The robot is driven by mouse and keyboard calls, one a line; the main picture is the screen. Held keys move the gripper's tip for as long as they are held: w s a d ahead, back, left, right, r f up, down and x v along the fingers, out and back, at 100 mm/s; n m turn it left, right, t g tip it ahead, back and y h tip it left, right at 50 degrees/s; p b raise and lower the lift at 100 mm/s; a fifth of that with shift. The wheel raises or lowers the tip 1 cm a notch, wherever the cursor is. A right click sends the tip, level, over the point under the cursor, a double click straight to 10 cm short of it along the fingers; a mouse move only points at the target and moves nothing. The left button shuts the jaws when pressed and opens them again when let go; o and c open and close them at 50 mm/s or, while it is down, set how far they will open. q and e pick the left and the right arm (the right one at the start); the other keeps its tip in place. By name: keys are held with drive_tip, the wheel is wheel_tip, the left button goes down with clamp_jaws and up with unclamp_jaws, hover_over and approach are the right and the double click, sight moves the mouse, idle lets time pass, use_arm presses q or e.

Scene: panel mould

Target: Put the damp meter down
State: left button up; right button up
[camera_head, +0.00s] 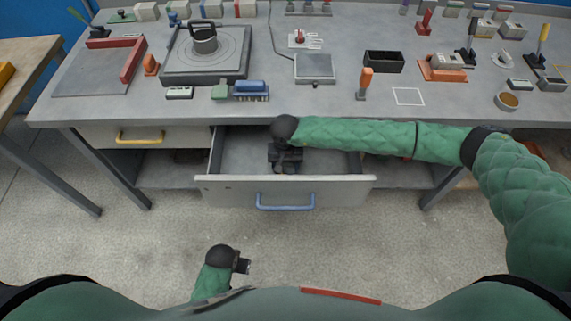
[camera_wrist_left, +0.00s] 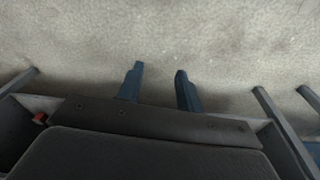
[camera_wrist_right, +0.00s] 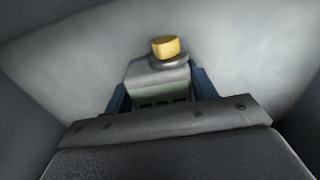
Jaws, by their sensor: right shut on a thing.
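My right gripper (camera_head: 284,168) reaches down into the open drawer (camera_head: 285,190) under the bench. In the right wrist view the damp meter (camera_wrist_right: 158,80), a pale grey block with a dark round collar and a yellow top, sits between the blue fingers, which are shut on it. Pale drawer surfaces surround it. I cannot tell whether it touches the drawer floor. In the head view the gripper hides the meter. My left gripper (camera_head: 243,265) is low in front of the drawer. Its fingers (camera_wrist_left: 158,88) are apart and empty over the floor.
The drawer has a blue handle (camera_head: 285,201); the shut drawer beside it has a yellow handle (camera_head: 139,137). On the bench above are a round-topped plate (camera_head: 207,68), a blue brush (camera_head: 251,90), an orange-handled tool (camera_head: 365,83), a black tray (camera_head: 384,61) and a white square outline (camera_head: 408,96).

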use_arm(q)
drive_tip(key=shift+r, duration=0.25)
use_arm(e)
drive_tip(key=shift+f, duration=0.1)
drive_tip(key=o, duration=1.2)
use_arm(q)
drive_tip(key=shift+r, duration=0.5)
use_arm(e)
drive_tip(key=shift+o, duration=0.2)
use_arm(q)
drive_tip(key=shift+f, duration=0.1)
